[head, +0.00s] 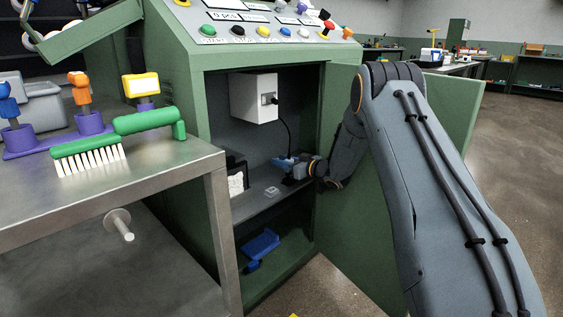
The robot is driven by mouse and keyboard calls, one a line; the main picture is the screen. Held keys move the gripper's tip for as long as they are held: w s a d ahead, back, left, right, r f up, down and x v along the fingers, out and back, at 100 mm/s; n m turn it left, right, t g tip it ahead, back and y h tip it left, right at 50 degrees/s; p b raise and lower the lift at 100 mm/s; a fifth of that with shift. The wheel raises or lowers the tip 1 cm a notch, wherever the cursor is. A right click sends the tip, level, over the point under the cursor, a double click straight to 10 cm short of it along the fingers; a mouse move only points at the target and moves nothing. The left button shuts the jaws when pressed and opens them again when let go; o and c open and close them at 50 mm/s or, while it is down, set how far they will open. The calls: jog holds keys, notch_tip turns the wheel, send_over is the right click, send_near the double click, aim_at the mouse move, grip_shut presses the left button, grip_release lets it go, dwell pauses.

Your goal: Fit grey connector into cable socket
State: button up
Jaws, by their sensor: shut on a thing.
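My gripper (284,162) is inside the open green cabinet, low and to the right, above the shelf. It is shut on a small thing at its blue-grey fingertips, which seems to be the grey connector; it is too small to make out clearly. A white box (252,98) hangs on the cabinet's inner wall, with a dark port on its front. A black cable (288,130) runs from this port down to behind my gripper, where its lower end is hidden. A small pale square piece (271,191) lies on the shelf below and left of my gripper. I cannot make out the cable socket.
The cabinet shelf (250,204) also holds a white item in a black holder (236,178) at left. The open door (352,190) stands close to my arm at right. A metal table (110,185) with a green brush (150,121) is at left.

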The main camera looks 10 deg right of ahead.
jog(key=shift+f+b, duration=0.5)
jog(key=shift+f, duration=0.9)
jog(key=o, duration=1.2)
jog(key=shift+r, duration=0.1)
notch_tip(320, 180, up, 10)
jog(key=p, duration=0.3)
jog(key=shift+p, duration=0.3)
